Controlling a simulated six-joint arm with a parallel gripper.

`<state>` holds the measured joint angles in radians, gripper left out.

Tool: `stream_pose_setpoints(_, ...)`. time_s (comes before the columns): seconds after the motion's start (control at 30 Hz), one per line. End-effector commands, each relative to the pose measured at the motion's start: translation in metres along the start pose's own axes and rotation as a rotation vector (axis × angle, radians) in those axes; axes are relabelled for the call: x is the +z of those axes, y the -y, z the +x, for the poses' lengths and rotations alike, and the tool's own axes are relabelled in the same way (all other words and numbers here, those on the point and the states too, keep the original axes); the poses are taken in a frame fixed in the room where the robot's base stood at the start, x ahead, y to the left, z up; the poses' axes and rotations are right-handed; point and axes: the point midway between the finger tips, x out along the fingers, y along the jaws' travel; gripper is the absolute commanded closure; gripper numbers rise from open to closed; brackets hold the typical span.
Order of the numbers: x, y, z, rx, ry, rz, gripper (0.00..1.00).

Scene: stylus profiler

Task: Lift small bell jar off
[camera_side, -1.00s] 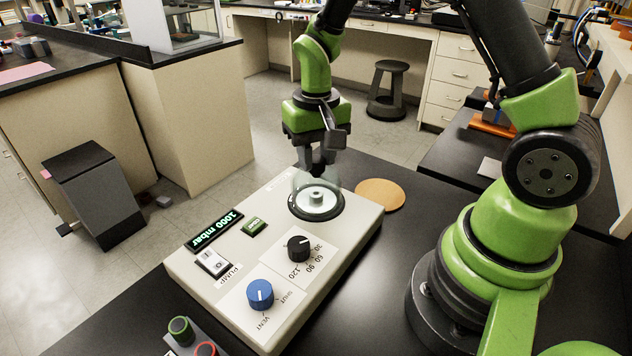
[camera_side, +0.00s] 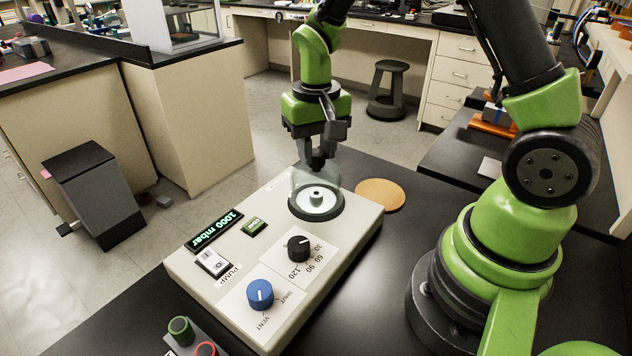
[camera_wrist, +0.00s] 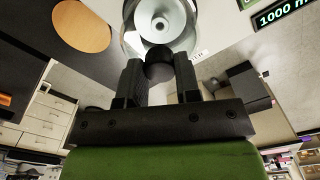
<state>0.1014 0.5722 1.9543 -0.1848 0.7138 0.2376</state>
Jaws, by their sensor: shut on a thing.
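The small bell jar (camera_side: 301,180) is a clear glass dome with a dark knob on top. In the side view it is upright over the round black-rimmed plate (camera_side: 316,213) on the grey instrument. A pale cylinder (camera_side: 316,196) shows through the glass. My gripper (camera_side: 318,160) is above the jar, pointing down and shut on its knob. In the wrist view the knob (camera_wrist: 158,68) sits between the two fingers of my gripper (camera_wrist: 159,72), with the glass beyond. I cannot tell how much gap there is between the jar's rim and the plate.
A round tan disc (camera_side: 380,195) lies bare on the black bench (camera_side: 400,260), right of the instrument. The instrument's top carries a black dial (camera_side: 299,248), a blue valve knob (camera_side: 260,293), a pump switch (camera_side: 212,262) and a display (camera_side: 214,230) reading 1000 mbar.

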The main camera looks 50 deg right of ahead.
Motion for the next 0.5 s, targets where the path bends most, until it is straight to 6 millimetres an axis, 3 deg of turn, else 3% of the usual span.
stream_pose_setpoints(0.5,0.0,0.0,-0.022,-0.001,-0.002,0.0,1.0)
